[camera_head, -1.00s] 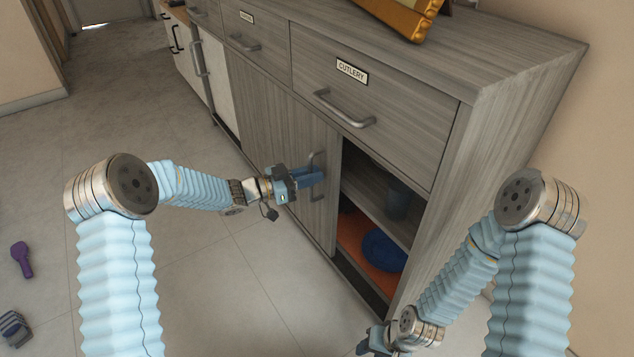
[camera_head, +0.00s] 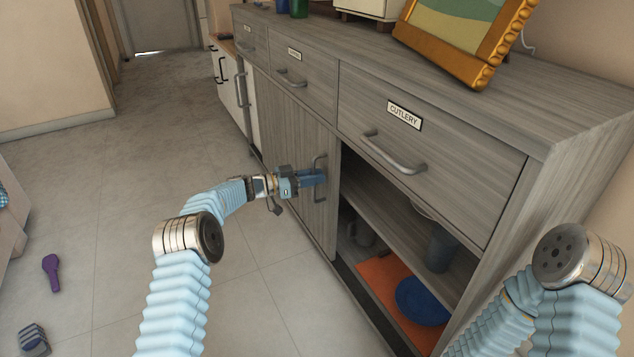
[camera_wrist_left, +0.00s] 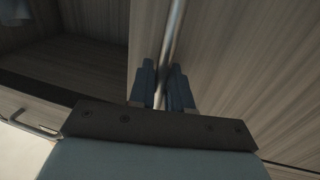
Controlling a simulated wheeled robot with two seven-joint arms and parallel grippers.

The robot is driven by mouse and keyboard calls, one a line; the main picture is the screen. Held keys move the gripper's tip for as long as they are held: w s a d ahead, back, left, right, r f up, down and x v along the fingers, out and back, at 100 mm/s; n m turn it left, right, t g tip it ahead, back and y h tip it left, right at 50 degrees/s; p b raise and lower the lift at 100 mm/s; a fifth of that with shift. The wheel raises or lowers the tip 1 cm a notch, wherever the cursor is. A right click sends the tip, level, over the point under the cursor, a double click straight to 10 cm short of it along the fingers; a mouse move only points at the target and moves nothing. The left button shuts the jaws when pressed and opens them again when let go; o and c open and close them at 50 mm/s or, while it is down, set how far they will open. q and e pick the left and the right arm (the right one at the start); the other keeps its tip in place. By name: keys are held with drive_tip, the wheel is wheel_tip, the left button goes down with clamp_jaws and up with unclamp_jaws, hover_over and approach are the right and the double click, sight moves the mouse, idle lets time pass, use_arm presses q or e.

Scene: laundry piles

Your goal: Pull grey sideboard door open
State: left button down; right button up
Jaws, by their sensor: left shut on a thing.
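The grey wood-grain sideboard door (camera_head: 298,135) stands to the left of an open compartment, its face in line with the front as far as I can tell. Its upright metal bar handle (camera_head: 318,165) is near the door's right edge. My left gripper (camera_head: 316,177) is shut on this handle. In the left wrist view the blue fingers (camera_wrist_left: 163,88) lie on both sides of the handle (camera_wrist_left: 172,40), with the dark compartment to the left. My right arm is at the lower right; its gripper is out of view.
A drawer labelled CUTLERY (camera_head: 440,150) is above. A gold picture frame (camera_head: 440,55) stands on top. A purple brush-like object (camera_head: 52,272) lies on otherwise mostly clear floor.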

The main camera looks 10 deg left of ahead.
idle(0.3)
use_arm(q)
drive_tip(key=c, duration=1.2)
unclamp_jaws()
drive_tip(key=shift+a, duration=0.1)
drive_tip(key=p+v, duration=0.1)
drive_tip(key=v, duration=1.2)
drive_tip(key=shift+s+a+p, duration=0.1)
drive_tip(key=shift+a+p, duration=0.2)
drive_tip(key=shift+p, duration=0.1)
drive_tip(key=shift+c, duration=0.5)
